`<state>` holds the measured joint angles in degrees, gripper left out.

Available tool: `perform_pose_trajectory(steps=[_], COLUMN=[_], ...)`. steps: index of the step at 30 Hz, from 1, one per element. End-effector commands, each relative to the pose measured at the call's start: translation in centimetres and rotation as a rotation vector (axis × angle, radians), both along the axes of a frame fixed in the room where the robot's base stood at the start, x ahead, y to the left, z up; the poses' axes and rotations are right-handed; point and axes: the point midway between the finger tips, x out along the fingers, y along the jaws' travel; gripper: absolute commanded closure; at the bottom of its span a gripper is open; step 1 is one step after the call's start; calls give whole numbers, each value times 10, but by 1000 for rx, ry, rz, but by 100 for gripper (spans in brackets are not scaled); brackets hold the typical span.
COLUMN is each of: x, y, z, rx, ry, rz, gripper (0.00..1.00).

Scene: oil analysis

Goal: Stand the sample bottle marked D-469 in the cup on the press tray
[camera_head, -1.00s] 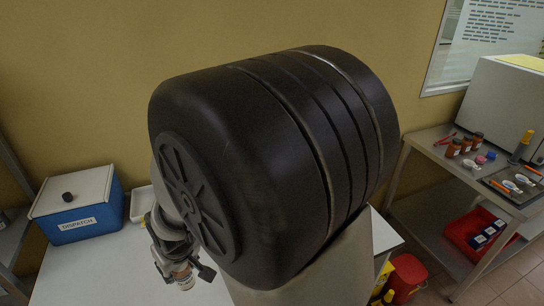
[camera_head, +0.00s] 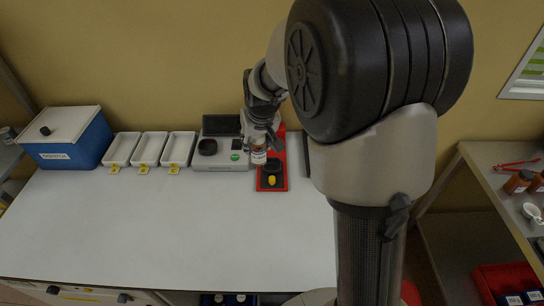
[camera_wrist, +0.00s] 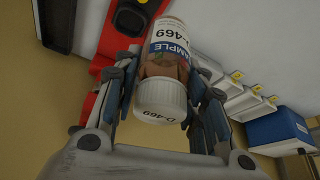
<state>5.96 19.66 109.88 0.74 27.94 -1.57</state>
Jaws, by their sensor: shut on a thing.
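The sample bottle (camera_wrist: 164,75), amber with a white cap, is between my gripper's (camera_wrist: 160,100) fingers in the wrist view. Its label and cap read D-469. In the head view, my gripper (camera_head: 262,130) is shut on the bottle (camera_head: 259,153), holding it above the red press (camera_head: 282,160) at the back of the bench. The bottle looks close to upright there. A dark round cup (camera_head: 272,166) shows on the press tray, just below and right of the bottle. The red press (camera_wrist: 98,112) also shows in the wrist view, with a dark round part (camera_wrist: 130,14) near the bottle's far end.
A grey device (camera_head: 222,164) with a black round top stands left of the press. Three white trays (camera_head: 150,149) with yellow tags and a blue dispatch box (camera_head: 72,142) stand further left. The front of the white bench (camera_head: 170,225) is clear. A side table is at right.

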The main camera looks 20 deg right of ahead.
Motion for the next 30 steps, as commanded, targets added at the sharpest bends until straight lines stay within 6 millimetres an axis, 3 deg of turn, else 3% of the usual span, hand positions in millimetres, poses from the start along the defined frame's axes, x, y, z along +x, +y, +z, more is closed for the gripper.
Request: perform_pose_trajectory(steps=[1, 6, 14, 17, 30], x=[19, 61, 85, 86, 86], y=[-13, -48, -74, -76, -75], z=[9, 32, 44, 31, -84], rx=[-1, 0, 1, 1, 0], ry=[-2, -1, 2, 5, 3], rz=[-17, -57, -85, -87, -86], gripper=[92, 92, 92, 92, 92])
